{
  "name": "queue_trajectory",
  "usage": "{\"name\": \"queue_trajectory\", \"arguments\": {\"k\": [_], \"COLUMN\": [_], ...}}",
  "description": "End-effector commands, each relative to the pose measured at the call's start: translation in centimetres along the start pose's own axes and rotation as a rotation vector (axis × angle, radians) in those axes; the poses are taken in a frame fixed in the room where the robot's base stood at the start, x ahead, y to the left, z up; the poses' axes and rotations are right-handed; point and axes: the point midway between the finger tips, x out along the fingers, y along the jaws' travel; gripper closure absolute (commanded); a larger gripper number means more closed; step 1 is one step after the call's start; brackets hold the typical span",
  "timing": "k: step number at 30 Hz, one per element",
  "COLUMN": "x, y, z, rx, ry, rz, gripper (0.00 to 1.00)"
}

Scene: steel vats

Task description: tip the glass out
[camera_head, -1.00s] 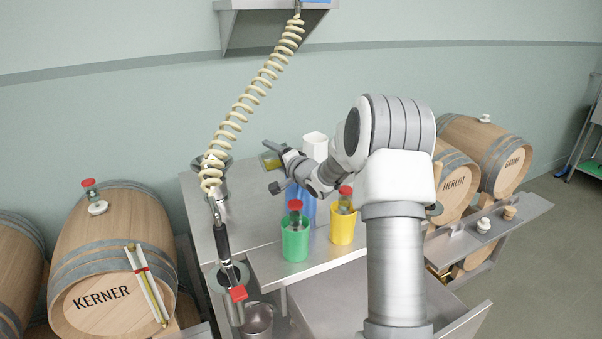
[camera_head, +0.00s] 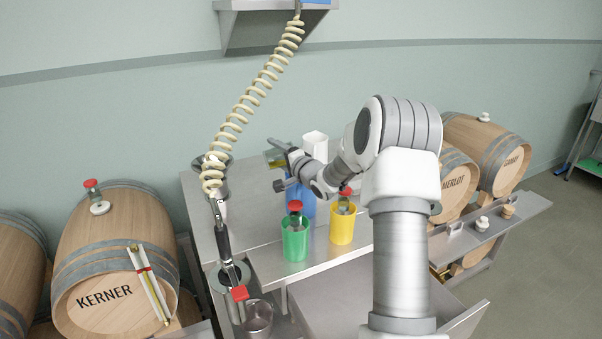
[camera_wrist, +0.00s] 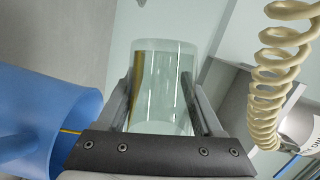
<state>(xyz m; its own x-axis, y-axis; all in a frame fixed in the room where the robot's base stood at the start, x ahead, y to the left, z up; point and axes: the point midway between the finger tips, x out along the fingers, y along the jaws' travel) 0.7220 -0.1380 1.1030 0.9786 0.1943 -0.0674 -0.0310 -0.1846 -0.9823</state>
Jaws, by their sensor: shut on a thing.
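My gripper (camera_head: 279,168) is shut on a clear glass (camera_wrist: 166,72) and holds it above the steel bench. The glass also shows between my fingers in the head view (camera_head: 274,158). It lies nearly on its side, and a thin amber strip of liquid runs along its lower wall. A blue container (camera_head: 306,205) stands on the bench below and to the right of my gripper, partly hidden by it. Its open mouth shows at the left edge of the wrist view (camera_wrist: 50,125), apart from the glass.
A green cup (camera_head: 295,243) and a yellow cup (camera_head: 342,231), each with a red-topped item inside, stand in front. A coiled hose (camera_head: 243,105) hangs left of my gripper, ending in a spray handle (camera_head: 222,240). A metal bucket (camera_head: 258,318) sits below; barrels flank the bench.

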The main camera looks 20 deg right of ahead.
Motion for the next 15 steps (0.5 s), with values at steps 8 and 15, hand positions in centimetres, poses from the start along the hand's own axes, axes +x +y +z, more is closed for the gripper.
{"name": "queue_trajectory", "arguments": {"k": [8, 15], "x": [-0.08, -0.10], "y": [0.00, 0.11], "z": [-0.26, -0.33], "rx": [0.028, 0.053], "ry": [0.000, 0.000], "rz": [-0.010, -0.020], "gripper": [1.00, 1.00]}}
